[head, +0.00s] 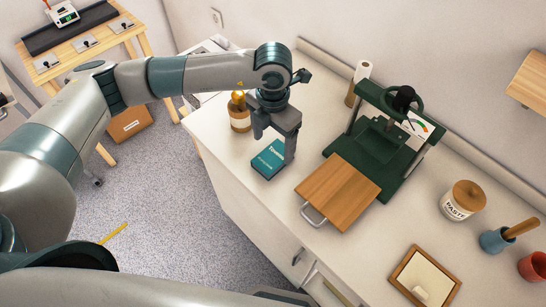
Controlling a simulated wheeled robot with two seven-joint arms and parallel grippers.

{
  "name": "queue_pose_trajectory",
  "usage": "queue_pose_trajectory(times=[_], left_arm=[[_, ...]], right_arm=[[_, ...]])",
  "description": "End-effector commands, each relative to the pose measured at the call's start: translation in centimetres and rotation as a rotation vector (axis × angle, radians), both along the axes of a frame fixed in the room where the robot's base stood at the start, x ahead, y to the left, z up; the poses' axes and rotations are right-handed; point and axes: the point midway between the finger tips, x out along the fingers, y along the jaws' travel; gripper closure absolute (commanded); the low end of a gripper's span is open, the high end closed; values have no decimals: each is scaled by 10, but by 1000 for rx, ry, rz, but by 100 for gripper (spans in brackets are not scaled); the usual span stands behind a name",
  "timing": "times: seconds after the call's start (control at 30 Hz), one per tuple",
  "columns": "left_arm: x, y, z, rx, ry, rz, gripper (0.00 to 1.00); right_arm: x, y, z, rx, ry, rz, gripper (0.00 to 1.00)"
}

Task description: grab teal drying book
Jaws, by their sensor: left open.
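The teal book (268,161) lies flat on the white counter (317,241), near its left end. White lettering shows on its cover. My left gripper (274,146) points down right over the book, with its fingers apart. One finger comes down by the book's right side; the other is over its far left part. I cannot tell whether either finger touches the book. My right gripper is not in view.
A green press (376,143) with a wooden board (338,190) stands right of the book. A jar with a gold top (239,120) stands close behind-left. A paste jar (461,201), cups and a framed tray (425,278) are farther right.

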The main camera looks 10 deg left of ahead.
Motion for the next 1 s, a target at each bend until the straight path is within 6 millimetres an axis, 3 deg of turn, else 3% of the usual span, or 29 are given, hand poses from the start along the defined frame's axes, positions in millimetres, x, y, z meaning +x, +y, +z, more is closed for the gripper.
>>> queue_pose_trajectory(times=[0.27, 0.63, 1.0], left_arm=[[-1, 0, -8, 0, 2, 2, 25], [-1, 0, -47, 0, 2, 2, 25], [-1, 0, -52, 0, 0, 0, 25]], right_arm=[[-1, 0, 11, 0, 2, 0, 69], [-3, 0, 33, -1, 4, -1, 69], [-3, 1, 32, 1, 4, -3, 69]])
